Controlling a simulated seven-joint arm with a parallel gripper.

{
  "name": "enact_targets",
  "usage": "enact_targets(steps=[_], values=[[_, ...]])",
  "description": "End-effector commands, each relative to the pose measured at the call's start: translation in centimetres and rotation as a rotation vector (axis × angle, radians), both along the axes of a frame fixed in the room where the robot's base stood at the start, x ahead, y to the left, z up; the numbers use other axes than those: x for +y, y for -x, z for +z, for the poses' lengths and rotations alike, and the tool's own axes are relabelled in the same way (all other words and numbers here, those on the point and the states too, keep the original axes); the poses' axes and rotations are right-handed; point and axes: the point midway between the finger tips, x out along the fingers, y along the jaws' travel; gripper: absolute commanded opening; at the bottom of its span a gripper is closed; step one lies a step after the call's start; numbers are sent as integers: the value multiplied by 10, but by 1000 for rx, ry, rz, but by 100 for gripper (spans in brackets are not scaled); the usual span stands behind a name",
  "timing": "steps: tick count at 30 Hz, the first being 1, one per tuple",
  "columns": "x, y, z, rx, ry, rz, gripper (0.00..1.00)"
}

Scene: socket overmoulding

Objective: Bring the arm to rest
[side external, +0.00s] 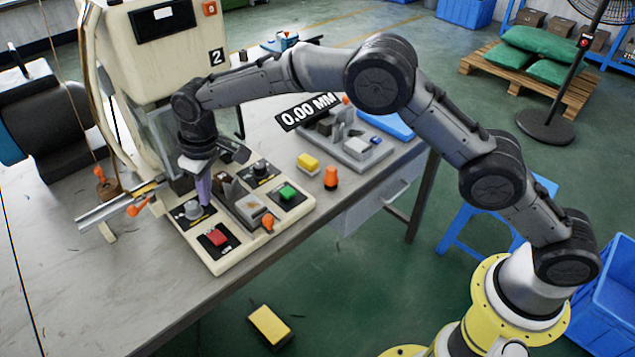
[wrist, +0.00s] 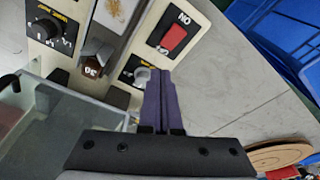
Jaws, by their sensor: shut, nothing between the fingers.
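My gripper (side external: 206,201) hangs fingers-down over the left part of the cream control panel (side external: 225,262). Its purple fingers are pressed together and empty; they also show in the wrist view (wrist: 164,74). The fingertips are close beside a grey knob (side external: 192,210), which is partly hidden by the fingers in the wrist view (wrist: 142,77). I cannot tell whether they touch it. A red switch (side external: 217,237) is just in front of the knob; the wrist view shows it (wrist: 174,38) beyond the fingertips. My arm reaches across from the yellow base at the right.
The cream machine (side external: 130,55) stands right behind my gripper. The panel also carries a green button (side external: 288,191) and a black knob (side external: 259,169). The front-left tabletop (side external: 70,290) is bare.

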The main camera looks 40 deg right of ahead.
Motion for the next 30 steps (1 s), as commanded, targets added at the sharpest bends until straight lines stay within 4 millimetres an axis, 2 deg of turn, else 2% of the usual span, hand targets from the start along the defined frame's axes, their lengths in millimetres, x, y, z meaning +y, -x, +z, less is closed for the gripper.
enact_targets(steps=[1, 3, 7, 11, 15, 18, 22, 26, 30], values=[[-7, -8, 25, -37, -19, -15, 0], [-23, -13, 62, -83, -41, -42, 0], [-64, -5, 133, -155, -71, -99, 0], [-107, 18, 188, -211, -90, -153, 0], [-150, 56, 233, -262, -103, -209, 0], [-178, 88, 258, -296, -110, -249, 0], [-210, 136, 278, -335, -116, -298, 0], [-238, 187, 286, -366, -117, -346, 0], [-261, 245, 280, -393, -116, -397, 0]])
